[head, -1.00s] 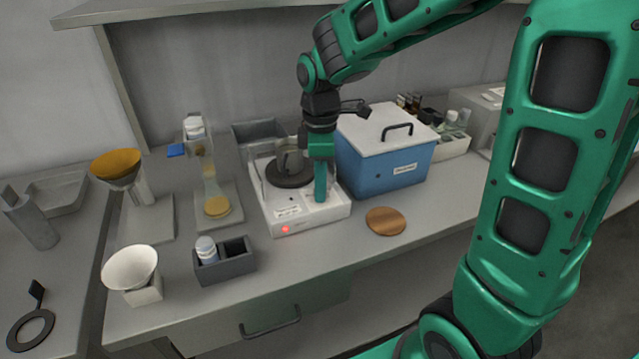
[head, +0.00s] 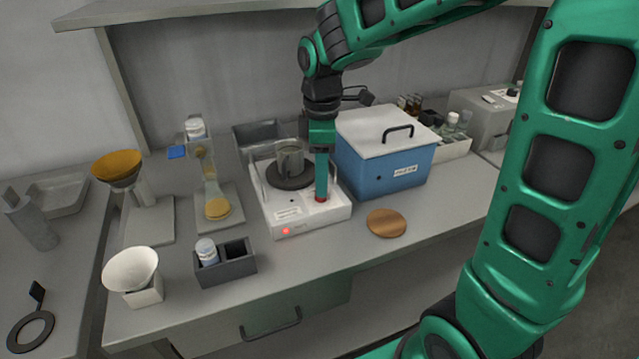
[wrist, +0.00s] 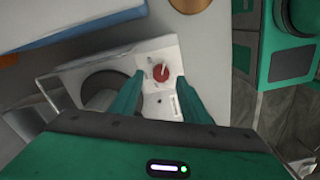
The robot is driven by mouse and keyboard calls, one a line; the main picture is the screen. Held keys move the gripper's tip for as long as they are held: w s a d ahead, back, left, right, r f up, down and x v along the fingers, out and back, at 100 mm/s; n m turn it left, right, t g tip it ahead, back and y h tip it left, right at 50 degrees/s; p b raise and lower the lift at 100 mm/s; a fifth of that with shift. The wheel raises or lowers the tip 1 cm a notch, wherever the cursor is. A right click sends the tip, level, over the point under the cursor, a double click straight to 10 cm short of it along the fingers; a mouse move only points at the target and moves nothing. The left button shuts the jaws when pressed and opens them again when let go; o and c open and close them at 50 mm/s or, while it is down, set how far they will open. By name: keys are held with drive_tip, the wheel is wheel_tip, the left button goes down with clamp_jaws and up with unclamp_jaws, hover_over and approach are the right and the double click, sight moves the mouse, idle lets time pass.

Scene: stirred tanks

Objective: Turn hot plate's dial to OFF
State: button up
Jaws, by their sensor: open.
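The hot plate (head: 306,216) is a white box with a dark round plate and a lit red lamp on its front. Its red dial (head: 320,198) sits at the front right of the top; in the wrist view the dial (wrist: 160,74) shows a pale pointer line. The markings are too small to read. My gripper (head: 321,188) points down just above the dial. In the wrist view my gripper (wrist: 160,88) is open, with one finger to each side of the dial; I cannot tell whether they touch it.
A glass beaker (head: 291,160) stands on the plate. A blue box (head: 385,165) with a white lid stands close on the right. A wooden disc (head: 387,223) lies at front right. A dark holder (head: 226,267) and a glass apparatus (head: 216,190) are to the left.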

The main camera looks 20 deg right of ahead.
wheel_tip(320, 180, up, 8)
idle(0.4)
drive_tip(key=shift+f, duration=0.1)
drive_tip(key=s+d+f+m, duration=0.4)
drive_tip(key=s+d+m, duration=0.5)
drive_tip(key=s, duration=0.3)
drive_tip(key=s+d+f+m, duration=0.4)
drive_tip(key=s+d+m, duration=0.4)
drive_tip(key=s+m, duration=0.3)
drive_tip(key=shift+s+d, duration=0.4)
drive_tip(key=shift+s, duration=0.1)
drive_tip(key=shift+f, duration=0.1)
drive_tip(key=shift+w+f, duration=0.25)
drive_tip(key=shift+w, duration=0.4)
